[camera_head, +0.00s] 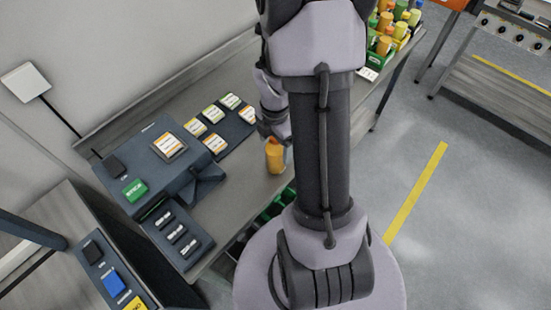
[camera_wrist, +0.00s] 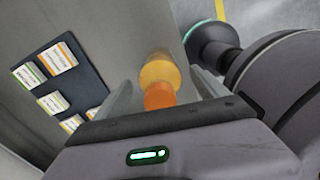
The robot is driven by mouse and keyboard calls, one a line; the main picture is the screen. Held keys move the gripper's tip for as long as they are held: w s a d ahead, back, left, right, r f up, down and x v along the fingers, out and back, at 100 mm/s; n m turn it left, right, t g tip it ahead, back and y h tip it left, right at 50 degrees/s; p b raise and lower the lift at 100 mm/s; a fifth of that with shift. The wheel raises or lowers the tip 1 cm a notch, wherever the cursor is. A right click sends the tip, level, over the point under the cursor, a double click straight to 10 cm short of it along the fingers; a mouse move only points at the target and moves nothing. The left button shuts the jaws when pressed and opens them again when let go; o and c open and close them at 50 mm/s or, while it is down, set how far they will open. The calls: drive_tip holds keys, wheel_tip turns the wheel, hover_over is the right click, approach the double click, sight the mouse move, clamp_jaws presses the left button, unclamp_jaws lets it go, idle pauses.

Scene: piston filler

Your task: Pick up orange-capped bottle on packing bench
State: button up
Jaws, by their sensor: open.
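The orange-capped bottle (camera_head: 275,156) stands on the packing bench (camera_head: 240,190), right of the label cards, partly covered by my arm in the head view. In the wrist view the bottle (camera_wrist: 159,72) shows a yellow-orange body and an orange cap, and sits between the two fingers of my gripper (camera_wrist: 160,95). The fingers are open, one on each side, with a gap visible beside the bottle. I cannot tell whether either finger touches it. In the head view my gripper is mostly hidden behind my arm.
A dark mat with label cards (camera_head: 221,140) lies left of the bottle. A dark machine with a green button (camera_head: 135,190) stands further left. Several bottles in green crates (camera_head: 385,45) stand at the bench's far end. Floor right of the bench is clear.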

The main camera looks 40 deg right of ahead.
drive_tip(key=shift+r, duration=0.1)
clamp_jaws()
drive_tip(key=shift+r, duration=0.1)
